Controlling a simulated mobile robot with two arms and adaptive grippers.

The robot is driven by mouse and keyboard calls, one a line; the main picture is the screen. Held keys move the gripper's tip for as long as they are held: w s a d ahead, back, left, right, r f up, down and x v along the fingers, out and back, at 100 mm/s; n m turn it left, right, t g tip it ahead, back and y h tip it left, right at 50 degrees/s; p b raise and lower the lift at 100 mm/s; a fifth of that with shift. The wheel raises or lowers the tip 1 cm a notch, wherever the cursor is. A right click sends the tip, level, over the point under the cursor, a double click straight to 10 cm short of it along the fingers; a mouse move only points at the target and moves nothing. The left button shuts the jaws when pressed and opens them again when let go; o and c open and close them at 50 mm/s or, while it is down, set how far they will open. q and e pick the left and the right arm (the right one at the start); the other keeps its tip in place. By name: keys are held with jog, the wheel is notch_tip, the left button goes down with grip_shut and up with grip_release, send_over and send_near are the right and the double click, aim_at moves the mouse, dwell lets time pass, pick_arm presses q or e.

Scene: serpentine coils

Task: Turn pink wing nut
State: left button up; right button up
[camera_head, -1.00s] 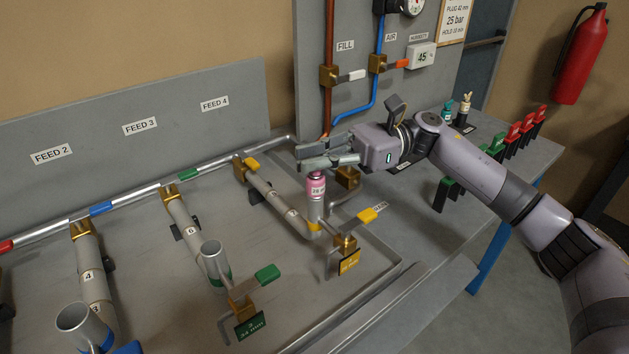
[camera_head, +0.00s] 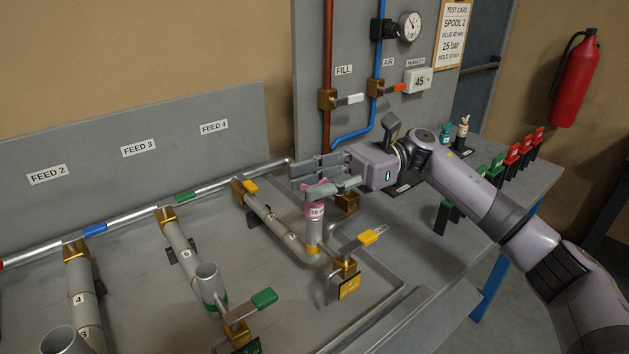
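The pink wing nut (camera_head: 314,209) tops a plug seated in the upright open end of the grey pipe spool, in the middle of the view. The plug has a small white label. My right gripper (camera_head: 312,180) reaches in from the right, with its fingers just above and behind the pink part. The fingers look apart, with a gap between them. The lower finger overlaps the pink top and partly hides it, so I cannot tell whether they touch. My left gripper is not in view.
A brass valve with a yellow handle (camera_head: 367,240) stands close to the right of the plug. Green (camera_head: 497,164) and red clips (camera_head: 525,140) stand on the bench at the right. Other pipe spools (camera_head: 184,250) lie to the left.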

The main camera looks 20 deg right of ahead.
jog(key=shift+d, duration=0.1)
jog(key=w+d, duration=0.2)
jog(key=d, duration=0.9)
jog(key=shift+w+d, duration=0.15)
jog(key=shift+d, duration=0.15)
